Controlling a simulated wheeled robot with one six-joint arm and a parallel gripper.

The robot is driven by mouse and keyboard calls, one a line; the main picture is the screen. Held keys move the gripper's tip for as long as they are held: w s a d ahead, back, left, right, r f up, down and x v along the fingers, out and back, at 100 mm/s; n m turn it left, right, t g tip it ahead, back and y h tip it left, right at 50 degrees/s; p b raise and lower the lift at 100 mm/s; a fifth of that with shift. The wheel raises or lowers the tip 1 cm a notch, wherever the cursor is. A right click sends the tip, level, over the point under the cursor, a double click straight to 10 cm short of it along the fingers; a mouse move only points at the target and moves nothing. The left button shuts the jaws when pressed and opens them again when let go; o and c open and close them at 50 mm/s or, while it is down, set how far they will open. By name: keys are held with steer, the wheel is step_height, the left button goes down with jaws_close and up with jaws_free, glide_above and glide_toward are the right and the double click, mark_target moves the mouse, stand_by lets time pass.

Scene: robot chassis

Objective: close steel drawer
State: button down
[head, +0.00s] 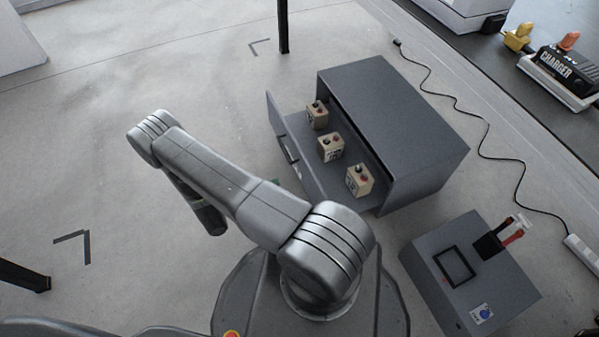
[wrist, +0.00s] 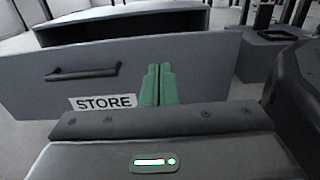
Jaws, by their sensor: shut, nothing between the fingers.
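The grey steel drawer (head: 312,170) stands open, pulled out of the dark grey cabinet (head: 420,125) to the right of my arm. Three tan blocks with dark and red tops sit in it. In the wrist view the drawer's front panel (wrist: 210,70) fills the middle, with a bar handle (wrist: 82,73) and a STORE label (wrist: 103,102) on it. My gripper (wrist: 158,72) is shut and empty, its green fingers before the panel to the right of the handle and label. I cannot tell whether they touch it. In the head view my arm hides most of the gripper.
A grey box (head: 468,275) with a black-framed square and red-handled tools stands at the lower right. A black cable (head: 470,113) runs along the floor behind the cabinet to a white power strip (head: 583,252). A charger (head: 562,72) is at the upper right. Floor to the left is mostly clear.

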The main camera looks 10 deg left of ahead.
mark_target(309, 171)
steer(key=b+x, duration=0.1)
steer(key=x, duration=0.9)
steer(key=shift+w+d+b, duration=0.25)
steer(key=shift+d+b, duration=0.05)
steer(key=shift+b, duration=0.1)
